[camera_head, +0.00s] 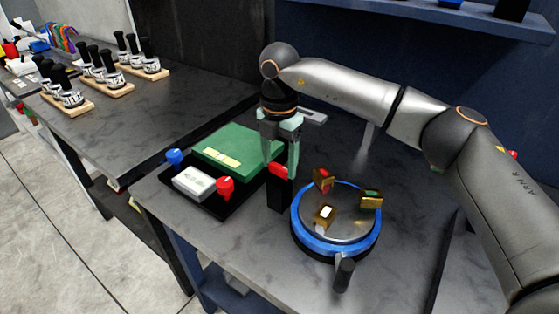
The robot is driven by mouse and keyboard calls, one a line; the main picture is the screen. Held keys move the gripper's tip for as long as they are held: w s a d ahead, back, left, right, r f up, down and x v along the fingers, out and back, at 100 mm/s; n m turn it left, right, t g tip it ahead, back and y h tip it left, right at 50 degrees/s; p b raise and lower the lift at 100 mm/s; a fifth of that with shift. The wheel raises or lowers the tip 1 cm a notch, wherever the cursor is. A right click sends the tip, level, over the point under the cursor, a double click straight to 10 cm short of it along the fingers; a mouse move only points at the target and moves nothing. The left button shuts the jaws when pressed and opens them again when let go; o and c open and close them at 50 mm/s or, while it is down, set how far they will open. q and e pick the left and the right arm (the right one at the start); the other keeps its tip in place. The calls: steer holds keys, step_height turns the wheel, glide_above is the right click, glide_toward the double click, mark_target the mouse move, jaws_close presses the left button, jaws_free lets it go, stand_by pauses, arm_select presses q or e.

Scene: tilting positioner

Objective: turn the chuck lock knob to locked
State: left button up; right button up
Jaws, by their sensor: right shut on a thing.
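The positioner's round chuck plate (350,222) has a blue rim and several brass-coloured jaws on it. Beside it, to its left, stands a black post (280,196) with a red knob (279,170) at its top. My right gripper (281,160) reaches down from above, with its pale green fingers shut on this red knob and hiding part of it. No lettering or lock mark can be read on the knob, so its setting cannot be told. My left gripper is out of view.
A black handle (343,273) sticks out at the chuck's front. The table's front left is clear.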

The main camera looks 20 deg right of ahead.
mark_target(280, 166)
stand_by(0.3)
steer(key=o, duration=1.4)
step_height(280, 166, up, 13)
steer(key=shift+f, duration=0.2)
